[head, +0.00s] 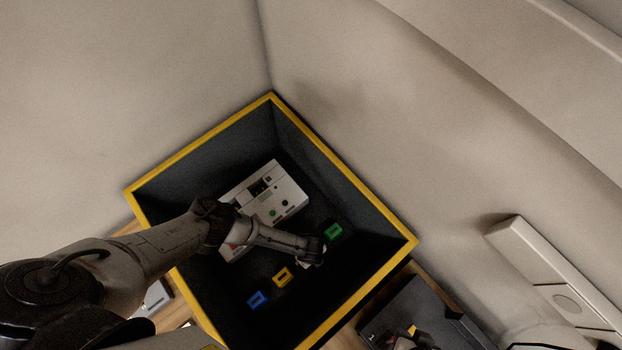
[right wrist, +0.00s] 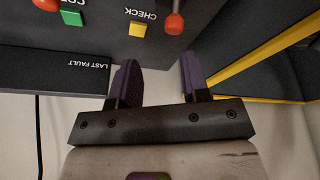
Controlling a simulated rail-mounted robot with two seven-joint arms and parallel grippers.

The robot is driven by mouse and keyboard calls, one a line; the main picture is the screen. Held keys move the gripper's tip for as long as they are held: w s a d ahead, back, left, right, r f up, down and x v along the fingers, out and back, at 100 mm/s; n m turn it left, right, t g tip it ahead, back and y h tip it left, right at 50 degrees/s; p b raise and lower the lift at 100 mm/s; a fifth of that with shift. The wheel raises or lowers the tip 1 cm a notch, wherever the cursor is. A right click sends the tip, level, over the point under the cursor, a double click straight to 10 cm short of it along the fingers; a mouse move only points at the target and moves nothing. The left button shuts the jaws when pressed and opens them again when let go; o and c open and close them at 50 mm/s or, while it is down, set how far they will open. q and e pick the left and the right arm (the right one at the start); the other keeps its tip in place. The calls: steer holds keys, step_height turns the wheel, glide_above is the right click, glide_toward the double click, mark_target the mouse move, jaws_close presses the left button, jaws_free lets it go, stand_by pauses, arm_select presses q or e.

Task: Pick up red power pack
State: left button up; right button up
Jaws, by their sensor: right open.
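I cannot make out a red power pack in either view. In the head view, blue (head: 257,299), yellow (head: 282,276) and green (head: 333,231) packs sit in a row on the floor of a dark bin with a yellow rim (head: 160,174). My left gripper (head: 314,258) is down in the bin, between the yellow and green packs, and covers that spot. Its fingers are too dark to read. My right gripper (head: 408,342) is outside the bin by a dark console (head: 405,306). In the right wrist view, its purple fingers (right wrist: 158,80) are apart with nothing between them.
A white device (head: 275,190) lies in the bin; a small red patch shows at its lower left. The wrist view shows a console panel (right wrist: 150,60) marked CHECK and LAST FAULT, with a green button (right wrist: 72,17), a yellow button (right wrist: 137,29) and red knobs (right wrist: 174,24).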

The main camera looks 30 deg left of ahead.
arm_select(q)
steer(key=shift+c, duration=0.5)
arm_select(e)
steer(key=shift+d, duration=0.15)
arm_select(q)
steer(key=shift+c, duration=0.7)
steer(key=c, duration=1)
steer(key=shift+r, duration=0.1)
